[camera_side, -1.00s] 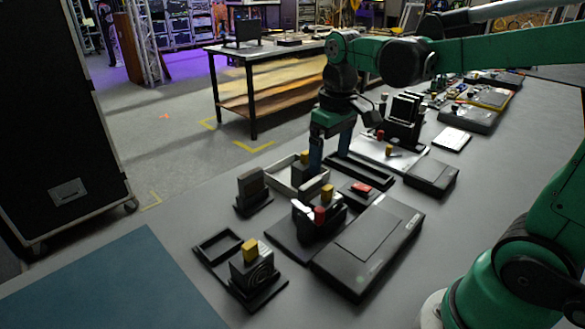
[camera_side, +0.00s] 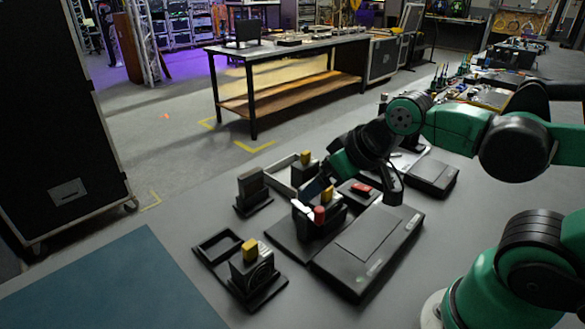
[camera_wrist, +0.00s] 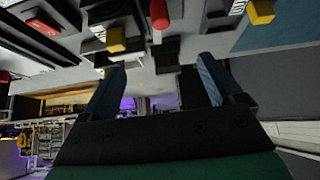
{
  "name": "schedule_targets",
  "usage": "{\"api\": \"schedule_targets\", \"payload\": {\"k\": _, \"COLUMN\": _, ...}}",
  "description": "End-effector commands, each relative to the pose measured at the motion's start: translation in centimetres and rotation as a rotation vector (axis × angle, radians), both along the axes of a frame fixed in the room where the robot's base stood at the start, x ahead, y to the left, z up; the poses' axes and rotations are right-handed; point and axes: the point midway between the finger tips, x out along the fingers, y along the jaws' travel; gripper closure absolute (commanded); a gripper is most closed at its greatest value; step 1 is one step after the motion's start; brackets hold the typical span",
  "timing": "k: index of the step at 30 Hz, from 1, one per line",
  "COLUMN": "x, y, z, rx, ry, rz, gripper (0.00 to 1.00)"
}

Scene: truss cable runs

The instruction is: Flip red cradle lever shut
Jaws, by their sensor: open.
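A red-tipped lever (camera_side: 319,214) stands on a black cradle block (camera_side: 333,223) in the middle of the table, with a pale piece beside it and a yellow block (camera_side: 327,193) just behind. In the wrist view the red lever (camera_wrist: 158,14) is at the top, and the yellow block (camera_wrist: 115,40) is to its left. My gripper (camera_side: 314,189) is tilted close behind the cradle block. In the wrist view my gripper (camera_wrist: 158,76) has its two blue fingers wide apart with nothing between them. The red lever appears beyond the fingertips; contact is not visible.
A large flat black box (camera_side: 368,248) lies to the right of the cradle. Yellow-topped black blocks stand at front left (camera_side: 250,252) and behind (camera_side: 304,170). A flat red piece (camera_side: 361,188) sits on a low black base. The blue mat (camera_side: 110,285) is clear.

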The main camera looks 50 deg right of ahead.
Motion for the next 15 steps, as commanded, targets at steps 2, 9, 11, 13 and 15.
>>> {"api": "schedule_targets", "payload": {"k": 2, "x": 0.0, "y": 0.0, "z": 0.0, "rx": -0.001, "ry": 0.002, "rz": 0.001, "gripper": 0.31}}
{"api": "schedule_targets", "payload": {"k": 9, "x": -0.9, "y": -2.1, "z": 0.3, "rx": -0.064, "ry": 0.096, "rz": 0.087, "gripper": 0.99}}
{"api": "schedule_targets", "payload": {"k": 11, "x": -1.5, "y": -3.1, "z": 0.5, "rx": -0.085, "ry": 0.143, "rz": 0.145, "gripper": 1.00}}
{"api": "schedule_targets", "payload": {"k": 13, "x": -2.4, "y": -4.1, "z": 0.9, "rx": -0.103, "ry": 0.195, "rz": 0.230, "gripper": 1.00}}
{"api": "schedule_targets", "payload": {"k": 15, "x": -3.3, "y": -5.0, "z": 1.4, "rx": -0.111, "ry": 0.236, "rz": 0.324, "gripper": 1.00}}
